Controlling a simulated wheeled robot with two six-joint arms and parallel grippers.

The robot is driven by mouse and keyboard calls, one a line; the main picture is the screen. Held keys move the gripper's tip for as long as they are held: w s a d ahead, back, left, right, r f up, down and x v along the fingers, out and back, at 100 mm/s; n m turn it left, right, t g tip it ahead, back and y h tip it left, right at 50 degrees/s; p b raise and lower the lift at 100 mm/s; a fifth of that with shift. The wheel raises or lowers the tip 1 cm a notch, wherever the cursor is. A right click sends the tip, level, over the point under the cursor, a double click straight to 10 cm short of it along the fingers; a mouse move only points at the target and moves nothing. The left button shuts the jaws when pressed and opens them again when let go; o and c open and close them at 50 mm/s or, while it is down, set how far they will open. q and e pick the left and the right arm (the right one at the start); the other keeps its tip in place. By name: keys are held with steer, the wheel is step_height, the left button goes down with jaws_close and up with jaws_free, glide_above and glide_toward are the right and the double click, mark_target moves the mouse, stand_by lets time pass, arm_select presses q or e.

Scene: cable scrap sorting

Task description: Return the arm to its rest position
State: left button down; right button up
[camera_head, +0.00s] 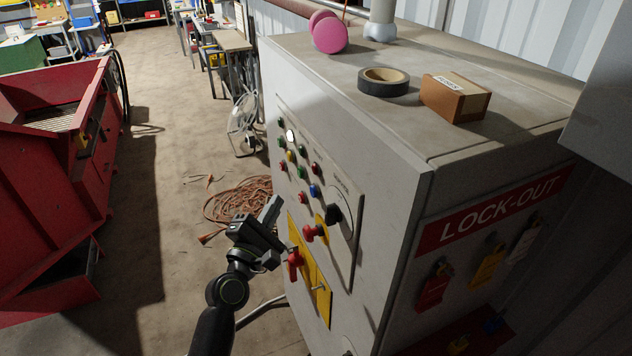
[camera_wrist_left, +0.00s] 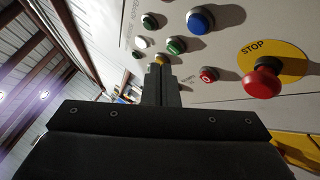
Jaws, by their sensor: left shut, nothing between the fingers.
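My left arm comes up from the bottom of the head view. Its gripper (camera_head: 270,212) is shut and empty, just left of the grey control cabinet's front panel. The left wrist view shows the shut fingers (camera_wrist_left: 160,80) pointing toward the panel, with coloured buttons beyond them. Whether the fingertips touch the panel I cannot tell. A red stop button (camera_head: 311,233) on a yellow disc sits to the right of the gripper; it also shows in the left wrist view (camera_wrist_left: 262,82). A red handle (camera_head: 294,262) on a yellow plate is close below the gripper. My right gripper is not in view.
The cabinet (camera_head: 385,150) fills the right side. On its top are black tape (camera_head: 384,82), a cardboard box (camera_head: 454,97) and a pink disc (camera_head: 329,34). Orange cable (camera_head: 238,196) lies on the floor. A red bin (camera_head: 50,190) stands left, with open floor between.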

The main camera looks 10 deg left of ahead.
arm_select(q)
step_height(320, 180, down, 21)
steer(key=s+a+m+g+y+b, duration=0.2)
steer(key=m+g, duration=0.3)
steer(key=s+a+f+m+g+b, duration=0.15)
steer(key=s+f, duration=0.25)
steer(key=f, duration=0.4)
steer(key=s+a+f+m+g+y, duration=0.1)
steer(key=s+f+m+g, duration=0.1)
steer(key=s+f, duration=0.35)
steer(key=s+a+f+m+g, duration=0.2)
steer(key=f, duration=0.7)
steer(key=s+a+f+m+g+b, duration=0.1)
steer(key=s+a+f+m+g, duration=0.1)
steer(key=s+f, duration=0.5)
steer(key=s+a+f+m+g+y+b, duration=0.1)
steer(key=s+f+m+g, duration=0.2)
steer(key=s, duration=1.4)
steer(key=s+a+f+m+g+y, duration=0.1)
steer(key=s+a+f+m+g, duration=0.1)
steer(key=s+f+m, duration=0.4)
steer(key=s+f+g, duration=0.1)
steer(key=s+f, duration=0.4)
steer(key=s, duration=0.1)
steer(key=shift+s+a+f+b, duration=0.2)
steer(key=shift+a+b, duration=0.1)
steer(key=shift+b, duration=0.1)
steer(key=shift+g, duration=0.25)
